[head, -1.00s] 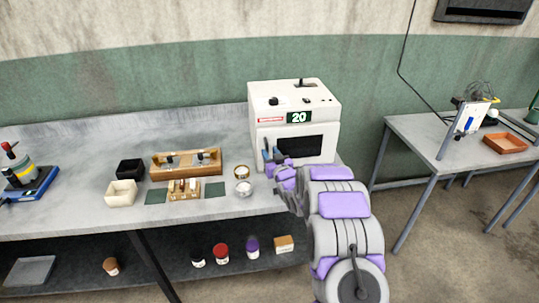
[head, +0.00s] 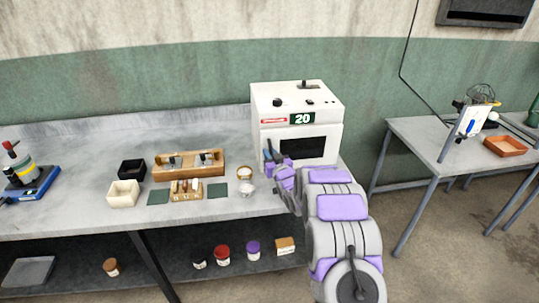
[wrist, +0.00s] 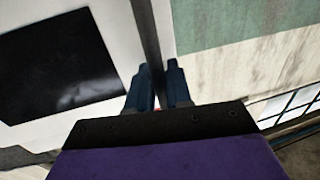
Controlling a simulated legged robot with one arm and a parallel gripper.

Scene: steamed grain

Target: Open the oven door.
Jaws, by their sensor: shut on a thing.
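The oven (head: 296,130) is a white box on the bench with a "20" display on its front. Its door has a dark window (head: 303,146), which fills the left of the wrist view (wrist: 60,65). My gripper (head: 268,154) is at the left edge of the oven front. In the wrist view its blue fingers (wrist: 158,85) are close together at a dark upright bar (wrist: 148,35) beside the door, which looks like the handle. They hide the gripped part. The door looks shut in the head view; a small gap cannot be ruled out.
Several jars are on the lower shelf. A second table (head: 428,150) is at the right, with open floor before it.

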